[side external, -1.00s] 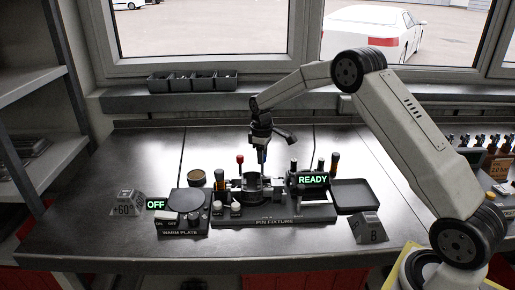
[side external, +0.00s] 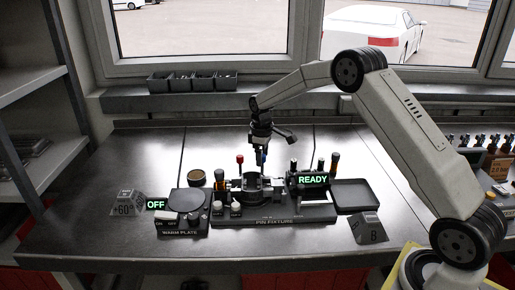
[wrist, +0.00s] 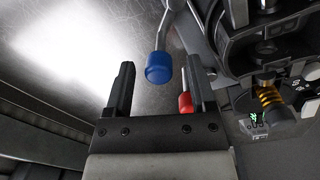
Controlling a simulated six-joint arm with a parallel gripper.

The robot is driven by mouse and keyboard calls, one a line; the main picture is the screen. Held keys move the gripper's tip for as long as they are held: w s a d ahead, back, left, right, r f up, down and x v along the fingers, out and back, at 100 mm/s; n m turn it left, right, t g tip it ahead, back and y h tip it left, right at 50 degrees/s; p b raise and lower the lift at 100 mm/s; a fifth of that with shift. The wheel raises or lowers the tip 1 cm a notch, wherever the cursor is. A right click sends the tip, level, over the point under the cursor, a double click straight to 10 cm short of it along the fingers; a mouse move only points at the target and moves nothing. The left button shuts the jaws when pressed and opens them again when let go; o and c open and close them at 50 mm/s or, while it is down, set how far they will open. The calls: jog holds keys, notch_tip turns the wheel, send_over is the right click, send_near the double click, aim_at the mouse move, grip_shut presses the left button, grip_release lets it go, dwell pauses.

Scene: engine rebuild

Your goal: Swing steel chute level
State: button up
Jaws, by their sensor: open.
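A blue knob (wrist: 158,67) on a bent steel rod shows between the tips of my open gripper (wrist: 160,64) in the wrist view. I see no finger touching it. A red knob (wrist: 185,102) on another lever shows beside the right finger, partly behind it. In the side external view my gripper (side external: 261,148) points down above the pin fixture (side external: 274,222), close to the blue knob (side external: 262,159). The red knob (side external: 240,159) stands to its left. I cannot pick out the steel chute for certain; the fixture's dark parts crowd together there.
The warm plate (side external: 186,200), marked OFF, sits left of the fixture. A READY display (side external: 313,180) and orange-handled tools stand at the right. An empty dark tray (side external: 355,194) lies further right. The bench behind is mostly clear; several bins (side external: 193,81) line the sill.

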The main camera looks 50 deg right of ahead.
jog(key=shift+a+r, duration=0.2)
jog(key=shift+r, duration=3.7)
jog(key=shift+s+a, duration=0.1)
jog(key=shift+s, duration=0.05)
jog(key=s+a+f+m, duration=0.1)
jog(key=s+a, duration=0.3)
jog(key=s, duration=0.4)
jog(key=s+a+f+m+t, duration=0.1)
jog(key=s+a, duration=0.3)
jog(key=s, duration=0.5)
jog(key=s+a+f+m+t, duration=0.1)
jog(key=s+a+f+m, duration=0.1)
jog(key=s+a, duration=0.3)
jog(key=s, duration=0.4)
jog(key=shift+s+f+m+y, duration=0.2)
jog(key=shift+f+m+y, duration=0.1)
jog(key=shift+f, duration=0.1)
